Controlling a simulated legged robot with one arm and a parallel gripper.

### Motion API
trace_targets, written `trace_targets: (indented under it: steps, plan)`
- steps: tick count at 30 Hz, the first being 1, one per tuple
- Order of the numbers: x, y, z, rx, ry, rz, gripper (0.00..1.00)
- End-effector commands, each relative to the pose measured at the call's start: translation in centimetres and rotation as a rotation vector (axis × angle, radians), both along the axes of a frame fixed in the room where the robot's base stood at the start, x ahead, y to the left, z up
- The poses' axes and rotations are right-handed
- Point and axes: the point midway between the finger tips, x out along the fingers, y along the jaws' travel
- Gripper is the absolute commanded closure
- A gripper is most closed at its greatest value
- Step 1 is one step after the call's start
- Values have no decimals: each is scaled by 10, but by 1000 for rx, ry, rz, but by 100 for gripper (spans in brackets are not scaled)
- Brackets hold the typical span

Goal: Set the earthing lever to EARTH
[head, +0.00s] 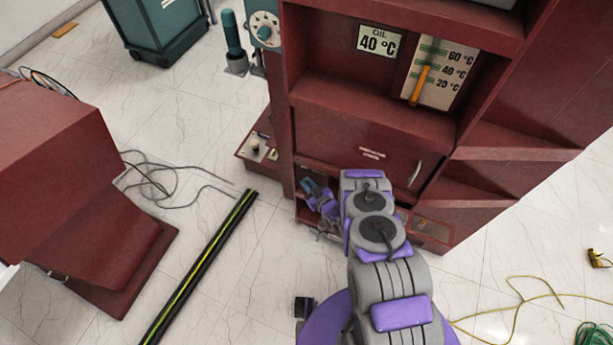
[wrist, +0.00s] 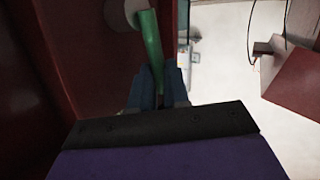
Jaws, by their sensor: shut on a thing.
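A green lever (wrist: 153,50) shows in the wrist view, mounted on a pale round hub (wrist: 135,12) on a dark red wall. I take it as the earthing lever. My gripper (wrist: 157,82) has its blue fingers shut on the lower part of this lever, which is tilted slightly. In the head view my gripper (head: 308,187) is inside the low open compartment at the base of the red cabinet (head: 375,135). The lever cannot be made out there, and no EARTH marking is readable in either view.
Red compartment walls stand close on the gripper's left in the wrist view. Above the compartment are a closed door with a handle (head: 415,173) and an orange gauge pointer (head: 418,85). A black-and-yellow floor strip (head: 200,268) and grey cables (head: 150,178) lie on the left.

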Motion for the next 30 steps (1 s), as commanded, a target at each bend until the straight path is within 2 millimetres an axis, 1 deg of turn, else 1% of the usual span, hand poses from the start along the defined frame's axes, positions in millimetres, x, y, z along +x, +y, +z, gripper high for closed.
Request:
trace_targets:
  steps: [1, 5, 13, 14, 21, 22, 30]
  plan:
    - [1, -4, -5, 22, -9, -4, 100]
    - [0, -5, -2, 53, -21, -4, 100]
    - [0, -5, -1, 56, -21, -3, 100]
    - [1, -5, -1, 55, -22, -3, 84]
    - [0, -5, -1, 55, -22, -3, 61]
    - [1, -5, -1, 55, -22, -3, 59]
    - [-1, -6, 0, 55, -22, -3, 59]
